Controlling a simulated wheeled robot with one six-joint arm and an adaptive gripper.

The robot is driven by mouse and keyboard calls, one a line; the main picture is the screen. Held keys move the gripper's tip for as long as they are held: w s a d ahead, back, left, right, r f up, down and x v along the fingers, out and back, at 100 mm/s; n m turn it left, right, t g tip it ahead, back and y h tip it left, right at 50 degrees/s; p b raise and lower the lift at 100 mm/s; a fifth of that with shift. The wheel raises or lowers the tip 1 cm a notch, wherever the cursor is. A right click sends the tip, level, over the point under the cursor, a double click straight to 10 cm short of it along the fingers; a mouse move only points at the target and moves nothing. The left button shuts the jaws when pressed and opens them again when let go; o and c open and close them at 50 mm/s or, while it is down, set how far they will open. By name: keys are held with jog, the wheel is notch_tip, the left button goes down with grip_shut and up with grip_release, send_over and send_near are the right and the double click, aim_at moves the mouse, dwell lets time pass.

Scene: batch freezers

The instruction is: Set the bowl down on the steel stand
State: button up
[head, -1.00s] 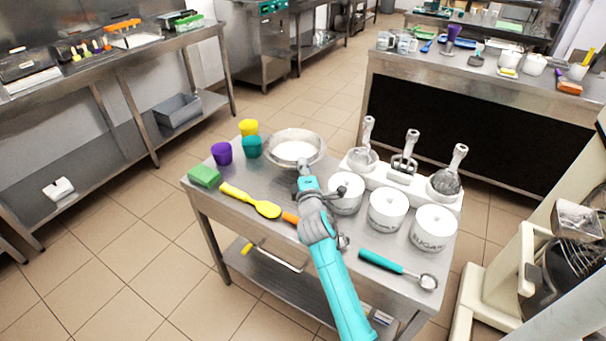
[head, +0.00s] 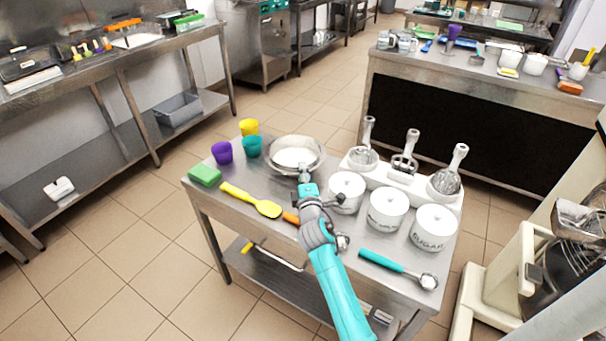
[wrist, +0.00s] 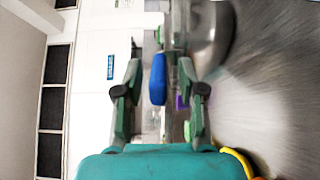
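The bowl (head: 320,150) is a round steel bowl with a white inside, at the back middle of a steel table (head: 250,183). It looks upright. A rounded grey metal surface at the upper right of the wrist view, likely the bowl (wrist: 212,40), lies close beside the right finger. My gripper (head: 304,172) is at the bowl's near rim. In the wrist view my gripper (wrist: 160,62) has its two fingers apart, with background showing between them. Whether a finger touches the rim is unclear. I cannot tell a separate steel stand from the table; the bowl hides what is under it.
Purple (head: 222,153), teal (head: 252,147) and yellow (head: 249,127) cups stand left of the bowl. White canisters (head: 388,210) and a whisk rack (head: 400,178) crowd the right.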

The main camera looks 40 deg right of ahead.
jog(key=shift+r, duration=0.1)
jog(key=v, duration=1.2)
jog(key=shift+s+a, duration=0.1)
jog(key=shift+s, duration=0.05)
jog(key=s+a+f+m+y, duration=0.2)
jog(key=s+a+f+y, duration=0.15)
jog(key=s+a, duration=0.5)
jog(key=s+a+f+m+y, duration=0.25)
jog(key=s+a+f, duration=0.3)
jog(key=s, duration=0.65)
jog(key=s+a+r+m+y, duration=0.1)
jog(key=s+a+r+m, duration=0.2)
jog(key=s, duration=0.7)
jog(key=s+a+r+m+y, duration=0.2)
jog(key=s+r+m, duration=0.2)
jog(key=s, duration=0.6)
jog(key=shift+s+a+r+g, duration=0.15)
jog(key=shift+a+r+g, duration=0.05)
jog(key=shift+a+g, duration=0.2)
